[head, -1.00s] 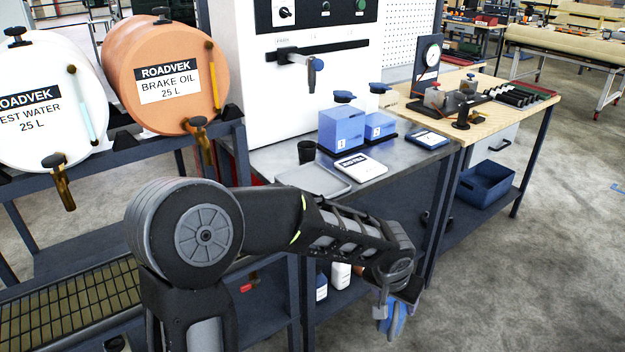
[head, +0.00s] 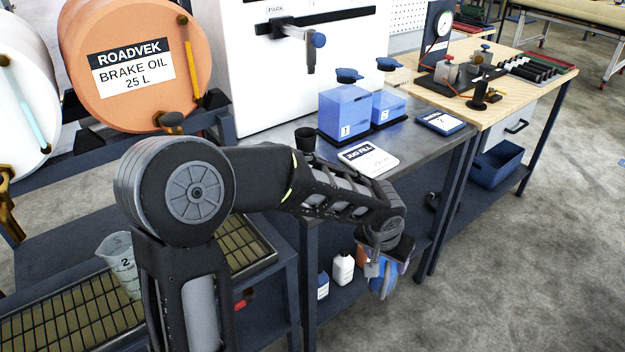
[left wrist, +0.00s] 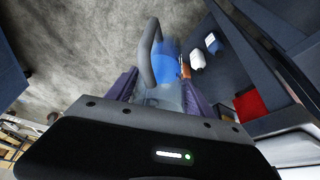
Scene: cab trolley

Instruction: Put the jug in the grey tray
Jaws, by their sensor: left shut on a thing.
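My left gripper (head: 386,258) is shut on a clear jug with blue liquid (head: 385,281), low in front of the bench. In the left wrist view the jug (left wrist: 168,68) sits between the fingers of my left gripper (left wrist: 157,92), its grey handle standing up toward the far side. The fingers hide part of the jug. The grey tray lies on the steel bench top and is almost wholly hidden behind my left forearm in the head view. My right gripper is not in view.
Another jug, marked 2 (head: 120,262), stands on the grating at left. The floor at right is clear.

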